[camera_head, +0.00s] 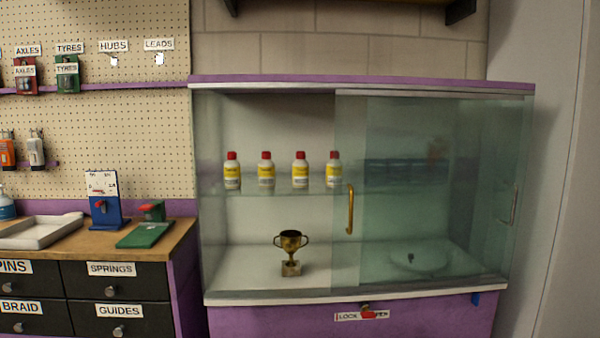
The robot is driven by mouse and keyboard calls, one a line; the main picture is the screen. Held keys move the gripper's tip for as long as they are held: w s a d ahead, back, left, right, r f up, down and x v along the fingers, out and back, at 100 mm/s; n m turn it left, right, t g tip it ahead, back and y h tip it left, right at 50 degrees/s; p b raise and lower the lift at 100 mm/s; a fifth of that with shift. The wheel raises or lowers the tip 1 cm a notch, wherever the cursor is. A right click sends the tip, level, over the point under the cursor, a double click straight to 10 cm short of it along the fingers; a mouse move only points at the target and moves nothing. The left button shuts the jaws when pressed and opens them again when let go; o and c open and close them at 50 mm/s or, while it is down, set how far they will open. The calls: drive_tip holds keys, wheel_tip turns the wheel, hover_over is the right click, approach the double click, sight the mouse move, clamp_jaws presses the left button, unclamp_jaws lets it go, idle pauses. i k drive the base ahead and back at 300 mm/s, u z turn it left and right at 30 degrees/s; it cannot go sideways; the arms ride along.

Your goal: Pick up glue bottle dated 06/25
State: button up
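Several white bottles with yellow labels and red caps stand upright in a row on the glass shelf of a display cabinet. From left to right they are the first bottle (232,171), the second bottle (266,171), the third bottle (300,171) and the last bottle (334,170). The dates on their labels are too small to read. The last bottle stands at the left edge of the sliding glass door (420,220), partly behind it. The cabinet's left half looks uncovered. My gripper is not in view.
A gold trophy (290,252) stands on the cabinet floor below the bottles. The glass door has a brass handle (350,210). A workbench (170,240) with a green-based tool (147,230) adjoins on the left. A red-tagged lock label (362,315) is below.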

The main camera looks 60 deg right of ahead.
sight(301, 166)
drive_tip(key=z, duration=0.05)
drive_tip(key=k, duration=1.45)
drive_tip(key=z, duration=1.1)
drive_tip(key=i, duration=1)
drive_tip(key=u, duration=0.05)
